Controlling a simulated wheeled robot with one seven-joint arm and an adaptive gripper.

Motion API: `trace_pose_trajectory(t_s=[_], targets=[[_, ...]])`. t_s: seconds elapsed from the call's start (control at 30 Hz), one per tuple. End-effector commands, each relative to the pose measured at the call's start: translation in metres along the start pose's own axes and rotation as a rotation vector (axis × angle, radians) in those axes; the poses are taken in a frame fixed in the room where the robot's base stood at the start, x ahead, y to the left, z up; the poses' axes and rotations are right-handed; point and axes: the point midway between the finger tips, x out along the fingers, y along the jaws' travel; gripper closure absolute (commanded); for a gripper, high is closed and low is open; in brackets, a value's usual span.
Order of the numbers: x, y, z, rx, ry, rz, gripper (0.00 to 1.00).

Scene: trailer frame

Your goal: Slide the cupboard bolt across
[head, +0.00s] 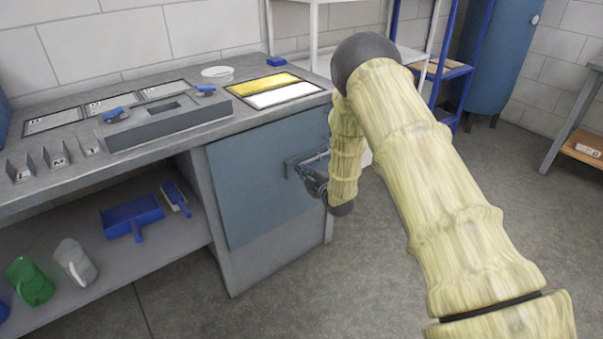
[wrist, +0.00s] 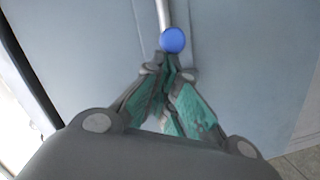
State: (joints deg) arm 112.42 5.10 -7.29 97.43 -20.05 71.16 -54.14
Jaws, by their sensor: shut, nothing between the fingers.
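The cupboard door (head: 248,180) is a flat blue-grey panel under the right part of the workbench. Its bolt (head: 298,162) is near the door's right edge, partly hidden by my gripper and arm. In the wrist view the bolt is a silver rod (wrist: 164,13) with a round blue knob (wrist: 172,40) at its end. My gripper (wrist: 172,68) is shut and empty, its green-padded fingertips together right beside the knob. I cannot tell whether they touch it. In the head view my gripper (head: 314,180) is in front of the door, mostly dark and small.
The workbench top (head: 190,150) above the door carries a grey block, blue-handled tools and a yellow-and-white panel (head: 275,88). An open shelf (head: 180,240) at left holds a blue dustpan (head: 131,216) and jugs. A blue step frame stands behind. The floor before the cupboard is clear.

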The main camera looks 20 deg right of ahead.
Motion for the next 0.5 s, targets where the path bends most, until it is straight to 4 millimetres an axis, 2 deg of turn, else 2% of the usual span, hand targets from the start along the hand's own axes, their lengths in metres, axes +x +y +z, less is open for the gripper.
trace_pose_trajectory(t_s=[0.2,0.5], targets=[[0.006,0.016,0.034,-0.002,-0.001,0.001,1.00],[0.006,0.019,0.037,0.000,-0.003,0.000,1.00]])
